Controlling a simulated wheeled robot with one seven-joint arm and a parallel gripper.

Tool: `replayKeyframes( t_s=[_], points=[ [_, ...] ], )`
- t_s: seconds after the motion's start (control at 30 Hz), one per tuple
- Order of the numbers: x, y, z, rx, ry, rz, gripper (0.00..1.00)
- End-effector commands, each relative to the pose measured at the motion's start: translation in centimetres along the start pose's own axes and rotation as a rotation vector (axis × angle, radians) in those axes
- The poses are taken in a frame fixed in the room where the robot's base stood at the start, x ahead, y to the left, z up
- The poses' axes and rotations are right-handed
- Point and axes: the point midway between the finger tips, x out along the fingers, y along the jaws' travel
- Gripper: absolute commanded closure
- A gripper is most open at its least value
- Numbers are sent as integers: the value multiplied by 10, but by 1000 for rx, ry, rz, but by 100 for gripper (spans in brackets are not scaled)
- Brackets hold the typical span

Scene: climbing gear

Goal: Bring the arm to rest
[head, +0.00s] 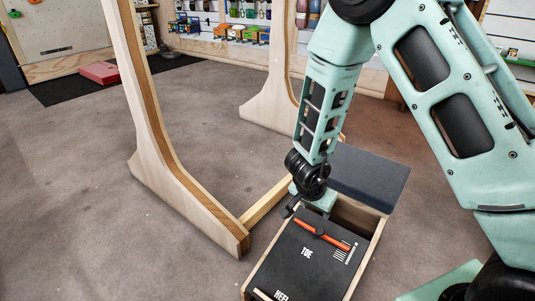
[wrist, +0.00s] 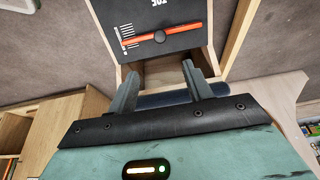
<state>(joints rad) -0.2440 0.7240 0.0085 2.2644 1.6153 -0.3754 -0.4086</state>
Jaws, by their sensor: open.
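My teal arm reaches down from the upper right in the head view. My gripper (head: 314,203) is over the far end of a wooden box with a black top panel (head: 293,262). In the wrist view my gripper (wrist: 160,70) has its two grey fingers apart with nothing held between them. An orange bar with a dark round knob (head: 321,235) lies across the panel; it also shows in the wrist view (wrist: 182,34), ahead of the fingertips and apart from them. The panel carries the words TOE and HEEL. I cannot tell how high the fingertips are above the box.
A dark grey padded top (head: 370,176) stands just behind the box. A wooden frame (head: 150,130) with broad feet rises to the left, joined by a low crossbar (head: 268,198). Shelves of gear line the back wall, with a red case (head: 100,72) on the floor. Carpet at left is clear.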

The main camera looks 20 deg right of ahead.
Motion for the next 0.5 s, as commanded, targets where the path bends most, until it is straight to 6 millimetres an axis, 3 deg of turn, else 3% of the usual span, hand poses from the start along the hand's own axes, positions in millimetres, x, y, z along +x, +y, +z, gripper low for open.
replayKeyframes(
  t_s=[0.17,0.27,0.4,0.5],
  points=[
    [-12,-11,6,-34,-22,-51,50],
    [-42,-34,25,-132,-81,-171,50],
    [-118,-60,76,-390,-215,-397,50],
    [-178,-53,118,-635,-310,-521,50]
  ],
)
